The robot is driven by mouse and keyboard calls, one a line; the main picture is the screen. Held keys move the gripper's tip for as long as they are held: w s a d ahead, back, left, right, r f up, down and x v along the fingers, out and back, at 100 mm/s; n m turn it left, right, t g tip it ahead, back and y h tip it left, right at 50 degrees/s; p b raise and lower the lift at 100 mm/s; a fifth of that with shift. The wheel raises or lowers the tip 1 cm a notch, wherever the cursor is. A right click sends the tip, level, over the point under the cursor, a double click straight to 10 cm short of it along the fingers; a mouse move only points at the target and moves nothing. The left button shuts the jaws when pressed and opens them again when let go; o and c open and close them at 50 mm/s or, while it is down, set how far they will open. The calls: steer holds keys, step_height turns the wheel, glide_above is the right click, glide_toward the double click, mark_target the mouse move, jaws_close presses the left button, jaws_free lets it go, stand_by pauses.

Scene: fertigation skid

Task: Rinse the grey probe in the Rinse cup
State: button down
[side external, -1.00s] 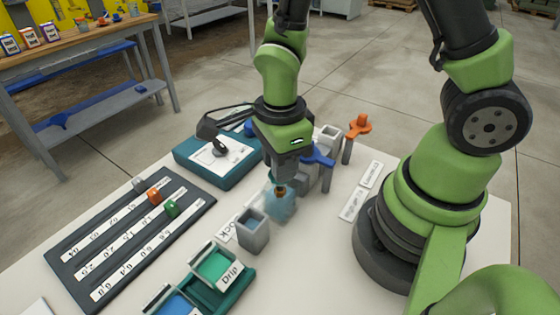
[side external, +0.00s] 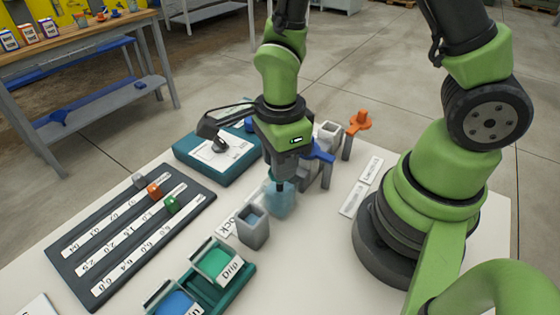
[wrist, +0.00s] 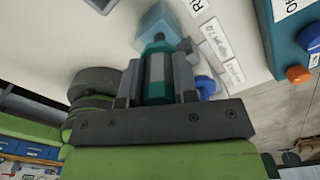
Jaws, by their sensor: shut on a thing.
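My gripper (side external: 281,168) points straight down and is shut on the probe (wrist: 157,75), a grey cylinder with teal bands in the wrist view. In the side view only a short dark piece of the probe (side external: 279,186) shows below the fingers. A pale blue translucent cup (side external: 283,204) stands directly beneath; it also shows in the wrist view (wrist: 160,20). The probe's lower end is at the cup's mouth, and I cannot tell how deep it reaches. No "Rinse" label on the cup is readable.
A grey square dock (side external: 253,232) stands just in front of the cup. A blue-handled valve (side external: 320,156) and an orange one (side external: 359,121) are close behind and right.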

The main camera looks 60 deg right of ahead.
steer(key=shift+r, duration=0.3)
steer(key=shift+f, duration=0.15)
steer(key=shift+f, duration=0.7)
steer(key=shift+r, duration=0.15)
steer(key=shift+r, duration=0.7)
steer(key=shift+f, duration=0.15)
steer(key=shift+f, duration=0.65)
